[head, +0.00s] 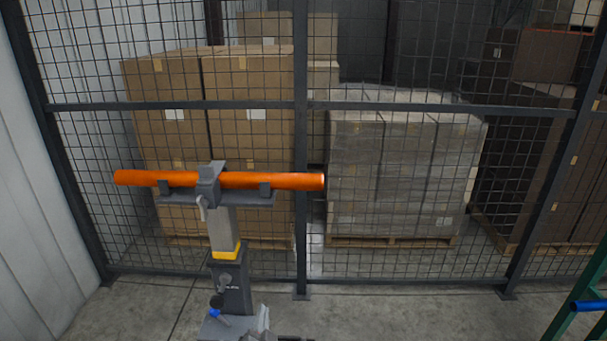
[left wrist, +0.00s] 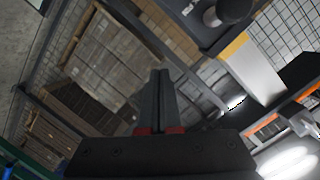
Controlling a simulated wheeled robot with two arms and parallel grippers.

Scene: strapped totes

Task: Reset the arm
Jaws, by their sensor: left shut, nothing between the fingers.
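My left gripper (left wrist: 160,75) shows in the left wrist view with its two dark fingers pressed together and nothing between them. In the head view only a small dark part near the bottom edge, beside the stand's base, may belong to it. The stand (head: 231,285) is a grey post with a yellow band, and its column also shows at the upper right of the left wrist view (left wrist: 255,70). A long orange tube (head: 275,181) lies level across the top of the stand. The gripper is apart from the tube. My right gripper is in neither view.
A dark mesh fence (head: 301,230) stands behind the stand. Beyond it are stacked cartons (head: 247,125) and a wrapped pallet load (head: 395,175). A green frame (head: 575,300) with a blue bar is at the lower right. Concrete floor (head: 400,315) is bare between.

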